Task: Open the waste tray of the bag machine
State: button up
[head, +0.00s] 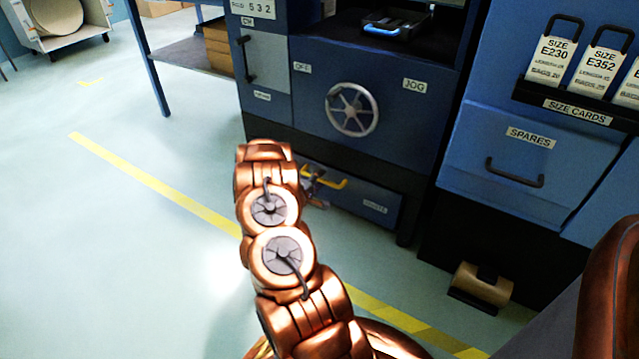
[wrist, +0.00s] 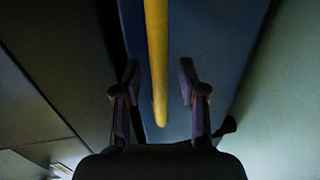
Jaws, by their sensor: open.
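The waste tray (head: 360,201) is a dark blue drawer front low on the bag machine, with a small label, and it looks flush with the machine. Its yellow handle (head: 330,180) shows beside my arm in the head view. My gripper (head: 314,190) is mostly hidden behind my copper arm there, close to the handle. In the wrist view the yellow handle (wrist: 156,60) runs between the two fingers of my gripper (wrist: 159,82), which are open with a gap on each side. The blue tray front (wrist: 205,50) lies behind it.
A spoked handwheel (head: 352,109) sits above the tray on the machine. A blue cabinet with a spares drawer (head: 525,165) stands to the right, with a brown roll (head: 483,285) low in front. The floor left of the machine is open, marked by a yellow line (head: 165,190).

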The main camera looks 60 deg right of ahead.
jog(key=shift+d, duration=0.3)
grip_shut()
dwell(0.6)
